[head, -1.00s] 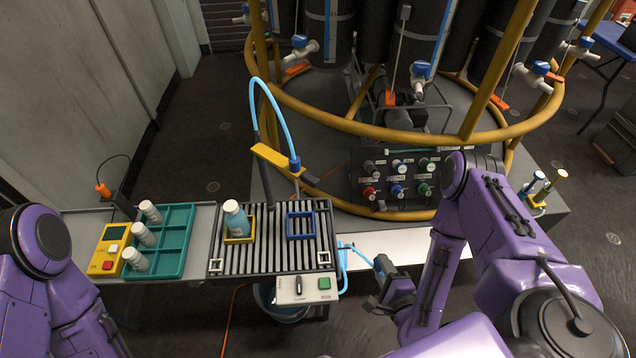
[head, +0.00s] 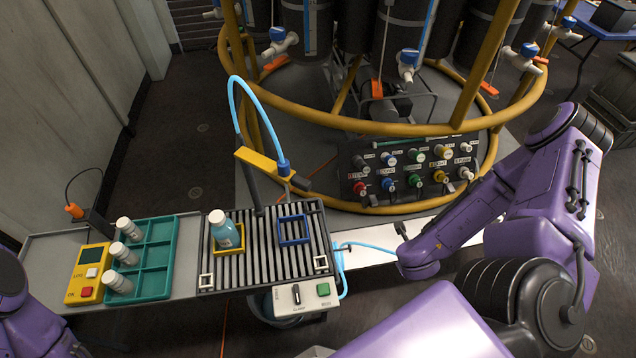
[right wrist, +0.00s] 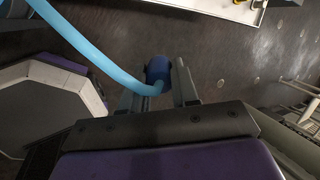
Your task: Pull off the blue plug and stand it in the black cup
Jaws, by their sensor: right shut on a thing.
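In the right wrist view, my right gripper (right wrist: 158,76) is shut on the blue plug (right wrist: 157,69), a short dark-blue cylinder. A light-blue hose (right wrist: 88,48) runs from it to the upper left. The plug is held over the floor, apart from any socket that I can see. In the head view, my purple right arm hides the plug and most of the gripper; the hose (head: 365,247) runs from the bench's right end behind my wrist. I cannot make out the black cup in either view. Only part of my left arm shows, without its gripper.
A black panel (head: 350,186) with several coloured knobs or connectors stands behind the bench, below a yellow ring frame (head: 318,112). A pale strip (head: 372,260) runs right.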

